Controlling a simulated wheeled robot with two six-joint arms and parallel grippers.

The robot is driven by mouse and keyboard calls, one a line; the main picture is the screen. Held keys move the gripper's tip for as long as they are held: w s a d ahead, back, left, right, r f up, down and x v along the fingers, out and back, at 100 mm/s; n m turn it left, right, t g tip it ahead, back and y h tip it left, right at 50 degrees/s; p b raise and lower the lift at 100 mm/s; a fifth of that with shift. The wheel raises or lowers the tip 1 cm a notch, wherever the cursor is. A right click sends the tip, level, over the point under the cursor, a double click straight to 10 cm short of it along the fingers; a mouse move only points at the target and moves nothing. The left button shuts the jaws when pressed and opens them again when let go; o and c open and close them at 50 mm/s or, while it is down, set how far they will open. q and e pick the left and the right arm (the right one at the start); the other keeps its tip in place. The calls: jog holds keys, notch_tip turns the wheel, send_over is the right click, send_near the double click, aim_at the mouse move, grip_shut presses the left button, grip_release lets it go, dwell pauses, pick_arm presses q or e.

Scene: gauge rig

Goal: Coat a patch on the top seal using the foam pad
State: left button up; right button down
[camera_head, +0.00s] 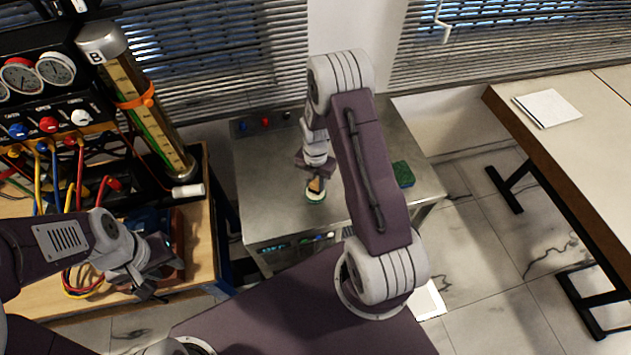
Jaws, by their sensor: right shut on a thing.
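My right gripper (316,176) points down over the metal table and is shut on a small tan piece (316,186), which looks like the foam pad. The pad is at a small round dish (315,196) with a pale and green rim; I cannot tell whether it touches the dish. A tall glass cylinder (150,115) marked B leans in the picture at the left, with a grey cap (100,40) at its upper end. I cannot tell which part is the top seal. My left gripper (160,280) is open and empty in front of the wooden bench.
The metal table (270,165) also bears a green sponge-like block (403,174). Gauges (55,69), coloured knobs and hoses crowd the wooden bench (205,250) at left. A white bottle (188,191) lies by the cylinder's foot. A pale table (600,130) stands at right, with floor between.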

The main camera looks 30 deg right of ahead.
aim_at(315, 182)
jog(key=shift+f+b, duration=0.35)
jog(key=shift+f, duration=0.1)
dwell(0.8)
dwell(1.0)
notch_tip(315, 182, up, 7)
jog(key=p, duration=0.6)
jog(key=shift+f, duration=0.1)
dwell(0.6)
